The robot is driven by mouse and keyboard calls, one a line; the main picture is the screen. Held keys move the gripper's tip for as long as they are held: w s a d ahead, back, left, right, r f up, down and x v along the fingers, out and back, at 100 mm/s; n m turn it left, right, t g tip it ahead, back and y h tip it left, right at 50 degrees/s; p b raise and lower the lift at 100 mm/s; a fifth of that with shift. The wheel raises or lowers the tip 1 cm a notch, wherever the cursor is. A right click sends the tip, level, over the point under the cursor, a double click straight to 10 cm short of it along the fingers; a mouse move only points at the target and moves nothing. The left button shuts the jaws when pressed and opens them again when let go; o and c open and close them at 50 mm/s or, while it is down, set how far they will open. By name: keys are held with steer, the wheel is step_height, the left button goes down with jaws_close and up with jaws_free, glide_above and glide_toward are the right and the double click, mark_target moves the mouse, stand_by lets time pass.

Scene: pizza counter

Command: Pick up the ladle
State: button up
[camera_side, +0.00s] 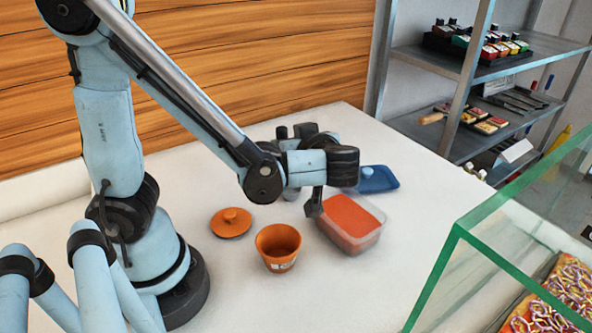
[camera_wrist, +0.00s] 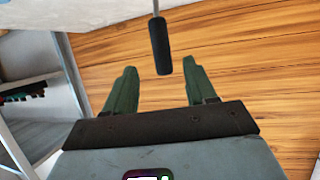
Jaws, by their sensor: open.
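In the wrist view, a black handle on a thin metal rod (camera_wrist: 160,45), seemingly the ladle's, comes in from the top. Its lower end appears between the two fingertips of my gripper (camera_wrist: 160,68), with a gap on both sides. The fingers are apart and hold nothing; I cannot tell how far off the handle is in depth. The ladle's bowl is out of the wrist view. In the side view, my gripper (camera_side: 315,203) is over the counter beside the tub of red sauce (camera_side: 363,245), and I cannot make out the ladle there.
An orange pot (camera_side: 278,261) stands open, with its orange lid (camera_side: 231,223) beside it. A blue lid (camera_side: 376,179) lies behind the sauce tub. A green-edged glass case (camera_side: 446,262) stands at right, metal shelves (camera_side: 520,66) behind. The counter's (camera_side: 345,305) front is clear.

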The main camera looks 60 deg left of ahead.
steer(key=x, duration=0.8)
steer(key=shift+a, duration=0.3)
steer(key=shift+s, duration=0.1)
jaws_close()
